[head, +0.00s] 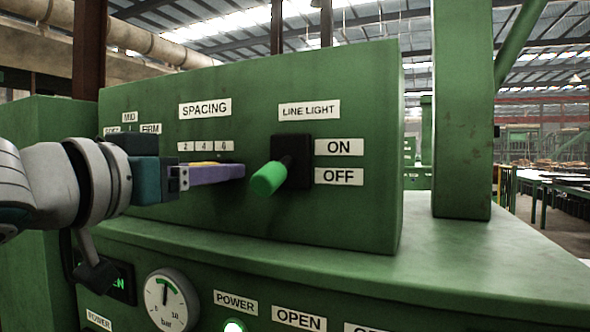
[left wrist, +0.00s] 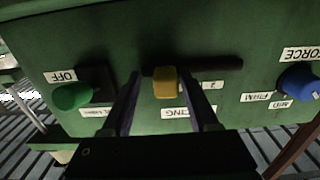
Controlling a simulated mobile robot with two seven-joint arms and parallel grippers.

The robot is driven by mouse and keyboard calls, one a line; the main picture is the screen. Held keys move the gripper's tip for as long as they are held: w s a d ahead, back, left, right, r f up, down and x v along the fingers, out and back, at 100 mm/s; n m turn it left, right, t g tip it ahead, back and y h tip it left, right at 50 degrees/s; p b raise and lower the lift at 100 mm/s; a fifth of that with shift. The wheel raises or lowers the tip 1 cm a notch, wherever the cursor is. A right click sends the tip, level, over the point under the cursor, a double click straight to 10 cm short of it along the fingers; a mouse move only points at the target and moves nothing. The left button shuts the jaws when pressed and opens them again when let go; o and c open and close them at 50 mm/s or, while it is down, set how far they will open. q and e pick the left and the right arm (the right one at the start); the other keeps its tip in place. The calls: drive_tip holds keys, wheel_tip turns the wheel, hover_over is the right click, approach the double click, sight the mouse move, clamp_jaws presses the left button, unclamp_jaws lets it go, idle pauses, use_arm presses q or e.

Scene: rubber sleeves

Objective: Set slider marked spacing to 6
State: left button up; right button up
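The spacing slider has a yellow knob (left wrist: 165,82) in a dark slot (left wrist: 225,64) on the green panel. In the left wrist view, upside down, the knob is near the slot's left end, with most of the slot to its right. In the head view this is the right end, on the 6 side of the 2-4-6 scale (head: 206,146). My left gripper (head: 238,171) reaches the panel below the scale and hides most of the slot. Its fingers (left wrist: 160,78) stand on both sides of the knob, with a gap on one side. My right gripper is not in view.
The green line light lever (head: 268,179) sticks out just right of my left gripper, beside the ON and OFF labels. A blue force knob (left wrist: 299,83) is on the slider's other side. A pressure gauge (head: 171,300) and a lit power lamp (head: 234,326) are below.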

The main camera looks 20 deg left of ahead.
use_arm(q)
drive_tip(key=shift+s+a+f, duration=0.1)
drive_tip(key=shift+s+a, duration=0.05)
drive_tip(key=shift+s, duration=0.3)
drive_tip(key=s+p, duration=0.3)
drive_tip(key=s, duration=0.6)
drive_tip(key=shift+a+p, duration=0.3)
drive_tip(key=shift+p, duration=0.05)
